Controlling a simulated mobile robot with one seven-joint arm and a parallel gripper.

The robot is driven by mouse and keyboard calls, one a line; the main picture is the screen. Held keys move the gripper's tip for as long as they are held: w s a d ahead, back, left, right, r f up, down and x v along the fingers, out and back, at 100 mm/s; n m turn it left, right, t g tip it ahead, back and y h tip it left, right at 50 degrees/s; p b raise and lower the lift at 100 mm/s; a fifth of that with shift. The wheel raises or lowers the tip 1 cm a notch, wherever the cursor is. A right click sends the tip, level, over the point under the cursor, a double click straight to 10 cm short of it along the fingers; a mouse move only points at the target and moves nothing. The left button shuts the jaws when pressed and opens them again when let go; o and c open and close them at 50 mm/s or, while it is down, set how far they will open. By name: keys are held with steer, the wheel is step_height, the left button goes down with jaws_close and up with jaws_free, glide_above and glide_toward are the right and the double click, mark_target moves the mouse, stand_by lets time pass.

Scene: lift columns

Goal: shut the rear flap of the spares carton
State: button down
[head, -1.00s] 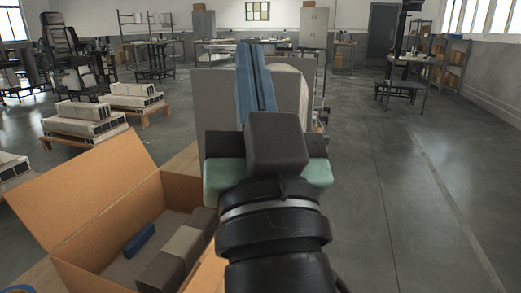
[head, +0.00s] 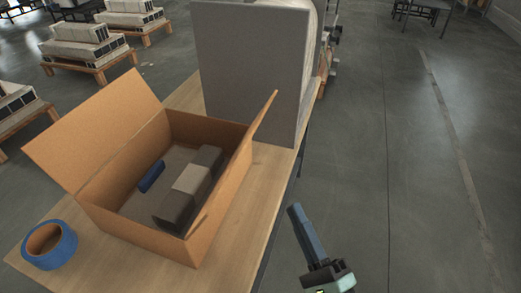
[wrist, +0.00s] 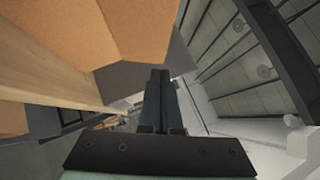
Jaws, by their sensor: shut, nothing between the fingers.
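The spares carton (head: 140,226) is a brown open box on the wooden table. A wide flap (head: 95,130) stands open, leaning outward on its left side. A narrower-looking flap (head: 238,160) rises tilted outward on its right side, seen nearly edge-on. I cannot tell which is the rear flap. Inside lie grey and dark blocks (head: 190,180) and a small blue piece (head: 151,176). My gripper (head: 295,208) is shut and empty, right of the carton and apart from it, beyond the table's right edge. In the wrist view its fingers (wrist: 157,75) are together beside brown cardboard (wrist: 90,40).
A large grey panel (head: 250,70) stands on the table behind the carton. A blue tape roll (head: 50,245) lies at the table's front left. Bare wooden tabletop (head: 240,225) shows right of the carton. Floor to the right (head: 400,180) is clear. Loaded pallets (head: 85,45) stand far left.

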mark_target(237, 156)
steer(key=s+a+r+x, duration=0.1)
steer(key=a+x, duration=0.1)
steer(key=x, duration=1)
steer(key=shift+a+p, duration=0.15)
steer(key=shift+p, duration=0.25)
steer(key=shift+w+r, duration=0.1)
